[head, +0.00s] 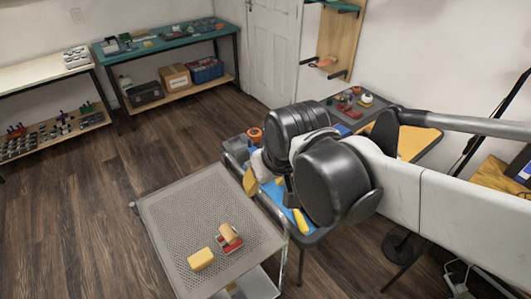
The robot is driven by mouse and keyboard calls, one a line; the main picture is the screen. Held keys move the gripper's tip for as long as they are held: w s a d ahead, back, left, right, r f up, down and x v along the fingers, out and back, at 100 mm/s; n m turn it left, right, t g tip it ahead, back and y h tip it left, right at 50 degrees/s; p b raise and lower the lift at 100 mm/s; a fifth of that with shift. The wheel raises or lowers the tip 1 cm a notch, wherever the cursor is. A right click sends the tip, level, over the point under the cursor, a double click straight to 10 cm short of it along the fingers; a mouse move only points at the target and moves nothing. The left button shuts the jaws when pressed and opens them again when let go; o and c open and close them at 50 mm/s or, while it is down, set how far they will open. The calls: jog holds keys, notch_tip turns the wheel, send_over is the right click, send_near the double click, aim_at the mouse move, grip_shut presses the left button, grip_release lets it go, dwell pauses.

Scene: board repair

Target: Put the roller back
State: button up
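I cannot tell for sure which thing is the roller. A wooden wall rack (341,40) has dark pegs, and a small orange-tan piece (324,62) sits at its lower peg. On the grey mesh-topped cart (170,225), a tan rounded piece (229,233) lies on or against a red item (231,247), beside a yellow block (201,259). My arm's large black joints hang over the workbench right of the cart. My gripper is mostly hidden behind them; its fingers and anything in them cannot be made out.
The workbench (318,234) behind my arm bears a blue sheet, a yellow item and an orange round item (255,134). A teal-topped shelf (160,44) and a pale shelf (35,72) stand at the back left. The wooden floor left of the cart is clear.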

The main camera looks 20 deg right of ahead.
jog(key=s+d, duration=0.1)
jog(key=s+d+r+t, duration=0.1)
jog(key=s, duration=0.1)
jog(key=s+d+r+m+t, duration=0.1)
jog(key=shift+s+d, duration=0.15)
jog(key=shift+d, duration=0.1)
jog(key=shift+f+b, duration=0.3)
jog(key=shift+b, duration=0.05)
dwell(0.7)
